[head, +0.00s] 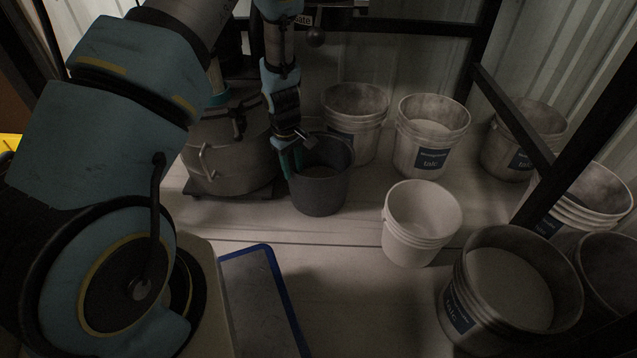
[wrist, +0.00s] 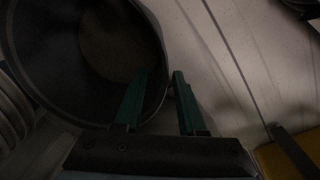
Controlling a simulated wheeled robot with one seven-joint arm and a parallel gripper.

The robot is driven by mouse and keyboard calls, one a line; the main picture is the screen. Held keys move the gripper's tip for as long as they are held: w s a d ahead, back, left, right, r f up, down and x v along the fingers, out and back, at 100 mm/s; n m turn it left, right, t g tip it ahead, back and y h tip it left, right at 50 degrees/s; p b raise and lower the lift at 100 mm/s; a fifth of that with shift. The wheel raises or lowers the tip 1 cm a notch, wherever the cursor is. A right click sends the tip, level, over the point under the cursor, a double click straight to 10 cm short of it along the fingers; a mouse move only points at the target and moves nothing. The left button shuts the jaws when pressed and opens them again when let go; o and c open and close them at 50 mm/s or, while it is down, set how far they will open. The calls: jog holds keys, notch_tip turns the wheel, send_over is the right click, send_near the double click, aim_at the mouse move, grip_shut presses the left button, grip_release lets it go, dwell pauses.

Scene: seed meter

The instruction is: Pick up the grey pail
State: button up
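The grey pail (head: 322,192), dark and open-topped, stands upright on the pale floor near the middle of the head view. In the wrist view the pail (wrist: 80,60) fills the upper left, its dark inside showing. My gripper (head: 290,166) points down at the pail's left rim. In the wrist view my gripper (wrist: 160,76) has its two green fingers apart, the left one over the pail's inside and the right one outside the wall. The rim lies between them; I see no firm contact. The lower finger parts are hard to see in the head view.
A metal vessel (head: 228,155) stands close to the left of the pail. A white pail (head: 412,245) is at its right, with several labelled buckets (head: 420,155) behind and right. A dark frame post (head: 560,165) crosses the right. A blue-edged tray (head: 250,300) lies in front.

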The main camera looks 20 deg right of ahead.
aim_at(294, 178)
notch_tip(294, 178, down, 5)
jog(key=b, duration=0.3)
jog(key=shift+w+r, duration=0.1)
jog(key=shift+w, duration=0.05)
jog(key=shift+r, duration=0.1)
grip_shut()
jog(key=shift+d, duration=0.1)
dwell(0.9)
